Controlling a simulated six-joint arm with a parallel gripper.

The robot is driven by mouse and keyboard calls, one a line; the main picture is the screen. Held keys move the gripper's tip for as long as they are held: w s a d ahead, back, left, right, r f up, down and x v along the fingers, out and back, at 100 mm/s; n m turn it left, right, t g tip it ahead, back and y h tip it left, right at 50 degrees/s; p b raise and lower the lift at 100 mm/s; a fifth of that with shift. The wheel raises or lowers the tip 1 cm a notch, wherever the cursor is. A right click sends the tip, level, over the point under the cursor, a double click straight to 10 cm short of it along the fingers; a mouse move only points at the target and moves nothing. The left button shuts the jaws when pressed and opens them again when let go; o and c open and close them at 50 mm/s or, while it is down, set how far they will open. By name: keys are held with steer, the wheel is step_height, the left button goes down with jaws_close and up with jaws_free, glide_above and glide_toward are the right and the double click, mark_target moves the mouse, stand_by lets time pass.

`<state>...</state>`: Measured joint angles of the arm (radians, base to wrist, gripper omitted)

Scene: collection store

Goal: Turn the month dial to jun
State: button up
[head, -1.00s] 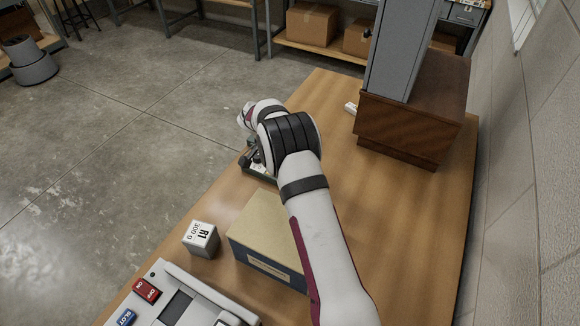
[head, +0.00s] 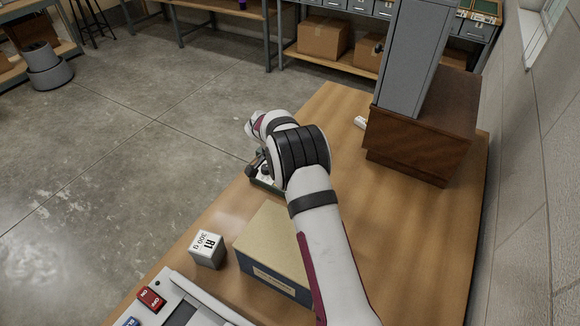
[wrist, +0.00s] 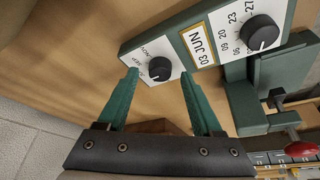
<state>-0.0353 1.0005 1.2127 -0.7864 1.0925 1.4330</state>
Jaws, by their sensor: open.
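The month dial (wrist: 160,68) is a small black knob on a white face with month letters, partly upside down, in the wrist view. It sits on a dark green date device (wrist: 137,43). In the head view my gripper (head: 258,163) is at the device (head: 264,184), both largely hidden by my arm.
A second black knob, the day dial (wrist: 263,32), sits beside the window. A red-ended lever (wrist: 293,140) is on the device's right. A box (head: 272,247), a white "R1 300 g" block (head: 207,249) and a wooden plinth (head: 423,134) stand on the table.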

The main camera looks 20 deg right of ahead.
steer(key=v, duration=1.4)
steer(key=shift+r, duration=0.35)
steer(key=s+r+n+y, duration=0.15)
steer(key=s+r, duration=0.25)
steer(key=s, duration=0.4)
steer(key=s+r+n+y, duration=0.1)
steer(key=s+r+n, duration=0.2)
steer(key=s, duration=0.5)
steer(key=s+a+f+n+y, duration=0.1)
steer(key=s+a+n+y, duration=0.1)
steer(key=s, duration=0.9)
steer(key=s+a+f+n+g+y, duration=0.1)
steer(key=s+n, duration=0.3)
steer(key=s, duration=0.7)
steer(key=shift+s+a+f+y, duration=0.4)
steer(key=shift+a+f, duration=0.25)
steer(key=shift+a, duration=0.2)
